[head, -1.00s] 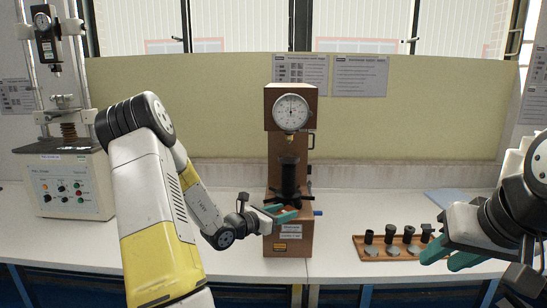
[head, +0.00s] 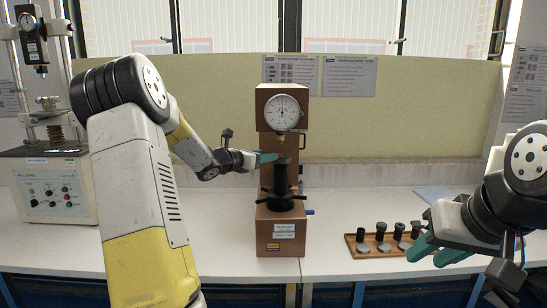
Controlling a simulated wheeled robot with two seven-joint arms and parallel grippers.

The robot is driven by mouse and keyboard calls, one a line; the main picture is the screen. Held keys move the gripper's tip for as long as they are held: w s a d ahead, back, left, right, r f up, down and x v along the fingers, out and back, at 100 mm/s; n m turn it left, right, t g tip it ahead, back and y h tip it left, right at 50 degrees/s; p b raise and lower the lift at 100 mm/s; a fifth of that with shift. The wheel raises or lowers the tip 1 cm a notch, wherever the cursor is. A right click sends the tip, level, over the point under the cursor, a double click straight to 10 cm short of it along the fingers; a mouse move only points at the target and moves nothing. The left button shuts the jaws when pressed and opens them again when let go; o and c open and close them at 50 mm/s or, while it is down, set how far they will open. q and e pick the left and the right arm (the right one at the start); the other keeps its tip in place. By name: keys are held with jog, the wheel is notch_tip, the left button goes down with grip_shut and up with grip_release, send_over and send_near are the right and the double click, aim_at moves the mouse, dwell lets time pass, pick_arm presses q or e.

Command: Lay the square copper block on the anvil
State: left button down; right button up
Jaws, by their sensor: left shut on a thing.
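My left gripper (head: 268,158) reaches in from the left, level with the top of the dark anvil (head: 282,161) on the brown hardness tester (head: 277,110). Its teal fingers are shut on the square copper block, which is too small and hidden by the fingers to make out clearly. The fingertips overlap the anvil's left side in this view; I cannot tell whether the block touches it. My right gripper (head: 436,254) is at the right, in front of the wooden tray, with its teal fingers apart and nothing seen between them.
The wooden tray (head: 352,247) holds several dark cylinders and grey discs. The dial gauge (head: 283,113) is above the anvil. A larger testing machine (head: 52,190) stands at the far left. The bench (head: 335,205) between tester and tray is clear.

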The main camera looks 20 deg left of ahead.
pick_arm(q)
jog(key=shift+r+x, duration=0.15)
jog(key=shift+x, duration=1.5)
jog(key=shift+r+x, duration=0.1)
jog(key=shift+x, duration=1.55)
jog(key=shift+s+f, duration=0.1)
jog(key=c, duration=0.6)
grip_release()
jog(key=shift+f, duration=0.15)
jog(key=shift+c, duration=1.2)
jog(key=f+v, duration=0.1)
jog(key=v, duration=0.6)
jog(key=shift+r, duration=0.2)
